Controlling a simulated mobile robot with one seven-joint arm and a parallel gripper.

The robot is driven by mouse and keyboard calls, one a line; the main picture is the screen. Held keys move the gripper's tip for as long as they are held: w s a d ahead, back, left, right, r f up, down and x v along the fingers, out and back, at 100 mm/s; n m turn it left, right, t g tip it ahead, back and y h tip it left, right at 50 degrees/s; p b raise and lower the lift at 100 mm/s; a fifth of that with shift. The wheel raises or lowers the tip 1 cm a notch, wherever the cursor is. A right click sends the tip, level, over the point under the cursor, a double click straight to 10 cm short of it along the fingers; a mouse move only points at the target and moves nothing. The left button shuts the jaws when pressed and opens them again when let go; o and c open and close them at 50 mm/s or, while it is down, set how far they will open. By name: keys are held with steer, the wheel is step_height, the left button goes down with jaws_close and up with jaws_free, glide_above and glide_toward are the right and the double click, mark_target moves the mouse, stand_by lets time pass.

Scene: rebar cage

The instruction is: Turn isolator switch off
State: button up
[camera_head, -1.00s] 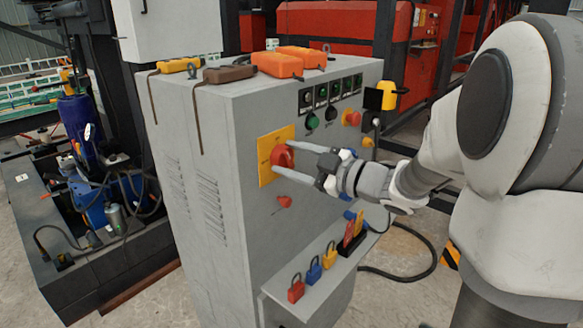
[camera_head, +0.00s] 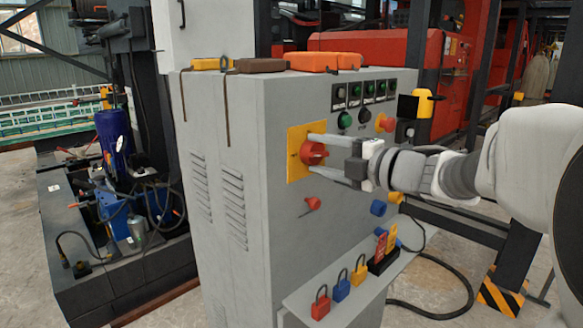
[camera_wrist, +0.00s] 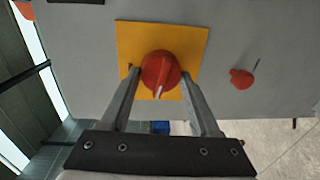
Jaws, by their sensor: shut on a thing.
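The isolator switch is a red rotary knob (camera_head: 313,154) on a yellow plate (camera_head: 294,170) on the front of a grey cabinet (camera_head: 290,240). My gripper (camera_head: 318,153) reaches it from the right, one finger above and one below the knob. In the wrist view the knob (camera_wrist: 160,72) sits between the two fingertips (camera_wrist: 159,78), with a pale pointer mark toward the gripper. The fingers are shut on the knob. The lower part of the knob's rim is partly hidden by a finger.
A smaller red handle (camera_head: 312,203) is below the plate. Green and black buttons (camera_head: 345,120) and an orange-red stop button (camera_head: 385,122) are above right. A shelf (camera_head: 300,300) below holds several padlocks and tags.

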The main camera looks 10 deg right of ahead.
steer(key=shift+f+n+b, duration=0.15)
steer(key=shift+n+b, duration=0.7)
steer(key=shift+n, duration=0.15)
steer(key=o, duration=1.4)
steer(key=shift+c, duration=0.2)
steer(key=shift+s, duration=0.15)
